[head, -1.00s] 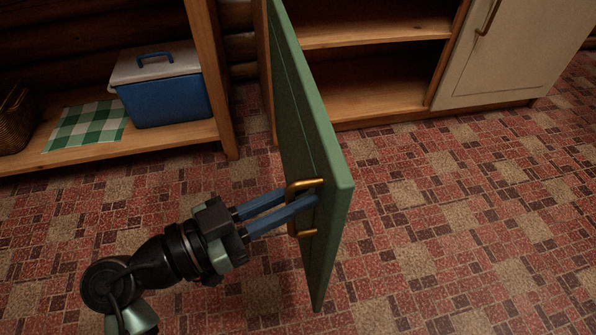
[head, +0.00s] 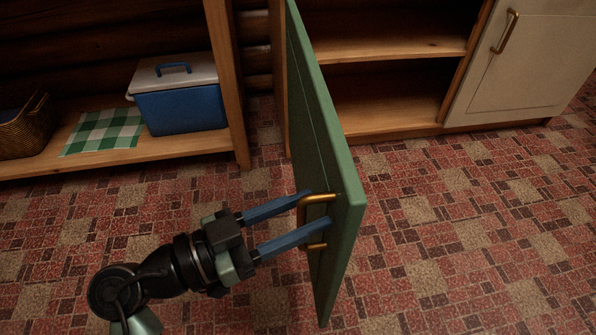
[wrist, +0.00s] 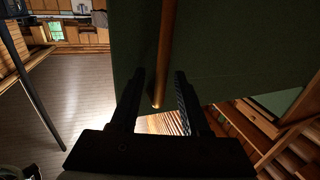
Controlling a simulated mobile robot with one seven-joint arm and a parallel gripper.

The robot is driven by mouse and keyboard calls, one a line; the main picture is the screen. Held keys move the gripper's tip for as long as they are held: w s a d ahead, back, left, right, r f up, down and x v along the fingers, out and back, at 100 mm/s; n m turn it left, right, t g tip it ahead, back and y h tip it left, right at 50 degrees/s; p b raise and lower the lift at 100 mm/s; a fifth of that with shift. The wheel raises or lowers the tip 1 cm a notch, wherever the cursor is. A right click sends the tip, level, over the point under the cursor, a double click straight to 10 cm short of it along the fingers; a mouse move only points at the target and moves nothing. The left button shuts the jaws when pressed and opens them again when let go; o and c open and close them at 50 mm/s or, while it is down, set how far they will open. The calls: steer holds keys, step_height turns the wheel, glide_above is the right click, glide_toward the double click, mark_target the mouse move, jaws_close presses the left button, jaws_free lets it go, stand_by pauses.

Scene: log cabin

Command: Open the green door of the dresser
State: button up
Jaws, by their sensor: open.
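The green door (head: 322,150) of the dresser (head: 385,128) stands wide open, swung out toward me, and shows nearly edge-on in the head view. Its brass handle (head: 303,222) is on the door face toward the left. My gripper (head: 318,208) is open, with its two blue fingers at the handle, one on each side of the bar. In the wrist view the handle bar (wrist: 165,55) runs between the dark fingers (wrist: 161,75), with the green door (wrist: 225,45) behind it. I cannot tell whether a finger touches the bar.
The dresser's open shelves are empty where visible. A closed cream door (head: 520,65) is at the right. At left, a low shelf holds a blue cooler (head: 185,108), a green checked cloth (head: 105,132) and a basket (head: 28,130). The patterned floor (head: 450,240) right of the door is clear.

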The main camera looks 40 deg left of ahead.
steer(key=shift+s+a, duration=0.1)
steer(key=p+v, duration=0.5)
steer(key=v, duration=0.7)
steer(key=shift+s+p, duration=0.35)
steer(key=shift+a, duration=0.1)
